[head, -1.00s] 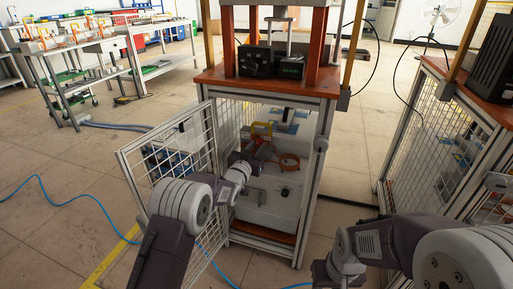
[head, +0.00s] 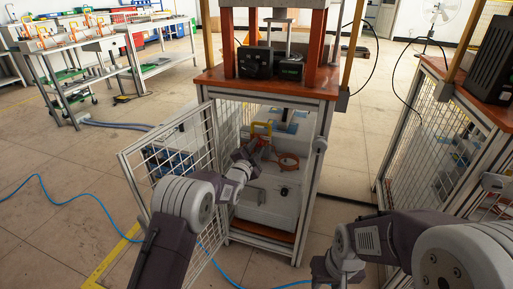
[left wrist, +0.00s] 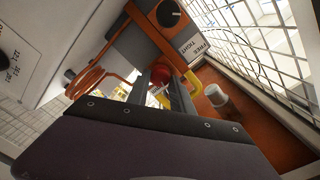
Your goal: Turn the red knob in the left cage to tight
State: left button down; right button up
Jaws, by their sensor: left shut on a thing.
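The red knob (left wrist: 161,91) shows between the two dark fingers of my left gripper (left wrist: 163,82) in the left wrist view. The fingers are shut on it; the dark gripper body hides what lies below. A label reading FREE and TIGHT (left wrist: 193,45) is on the grey and orange unit beside the knob. In the head view my left gripper (head: 252,147) reaches through the open front of the left cage (head: 314,165), with the red knob mostly hidden at its tip.
An orange coil (left wrist: 93,80) is close beside the gripper, also seen in the head view (head: 288,161). A white cylinder (left wrist: 216,96) and a yellow part (left wrist: 194,83) are on the other side.

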pick_arm(q)
jog(key=m, duration=0.5)
jog(key=shift+d+f, duration=0.1)
jog(key=shift+f, duration=0.05)
jog(key=shift+m, duration=0.3)
dwell(0.4)
jog(key=c, duration=1.1)
grip_release()
jog(key=shift+s, duration=0.1)
